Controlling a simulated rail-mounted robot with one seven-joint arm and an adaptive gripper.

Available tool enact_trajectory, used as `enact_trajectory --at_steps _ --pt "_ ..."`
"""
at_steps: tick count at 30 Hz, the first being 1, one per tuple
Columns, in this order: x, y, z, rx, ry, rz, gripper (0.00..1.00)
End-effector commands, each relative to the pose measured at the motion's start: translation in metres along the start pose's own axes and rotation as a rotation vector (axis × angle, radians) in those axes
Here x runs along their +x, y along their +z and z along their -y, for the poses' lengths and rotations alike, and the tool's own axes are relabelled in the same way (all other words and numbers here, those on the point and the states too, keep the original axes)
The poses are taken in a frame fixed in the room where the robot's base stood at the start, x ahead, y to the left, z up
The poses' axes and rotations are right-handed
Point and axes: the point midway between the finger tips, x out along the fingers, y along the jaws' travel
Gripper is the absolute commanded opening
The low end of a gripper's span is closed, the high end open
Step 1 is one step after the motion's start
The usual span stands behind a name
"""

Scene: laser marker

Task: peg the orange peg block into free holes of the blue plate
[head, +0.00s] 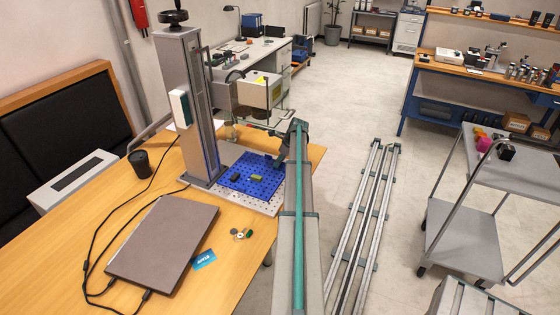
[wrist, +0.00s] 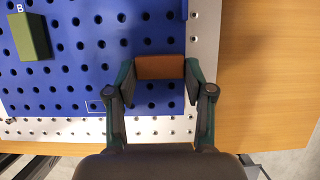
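The orange peg block (wrist: 160,67) sits between the two fingers of my gripper (wrist: 160,72) in the wrist view, with the finger pads against its two ends. It is over the blue plate (wrist: 75,75) near the plate's right edge; whether its pegs are in holes or above them cannot be told. The plate has rows of dark holes, and a thin pale outline (wrist: 95,107) marks a spot left of the gripper. The orange block cannot be made out there.
A green block marked B (wrist: 30,38) stands on the plate at upper left in the wrist view. A silver perforated base (wrist: 205,30) borders the plate. The marker's tall column (head: 190,110) stands beside it, with a laptop (head: 163,240) in front.

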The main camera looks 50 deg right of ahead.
Motion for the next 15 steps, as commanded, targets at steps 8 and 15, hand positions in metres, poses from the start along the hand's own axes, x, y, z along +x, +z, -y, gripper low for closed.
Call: enact_trajectory --at_steps 8,15 --pt "-0.0004 0.0002 0.0001 0.000 0.000 0.000 0.78" --pt "-0.0039 0.0003 0.0002 0.000 -0.001 0.000 0.78"
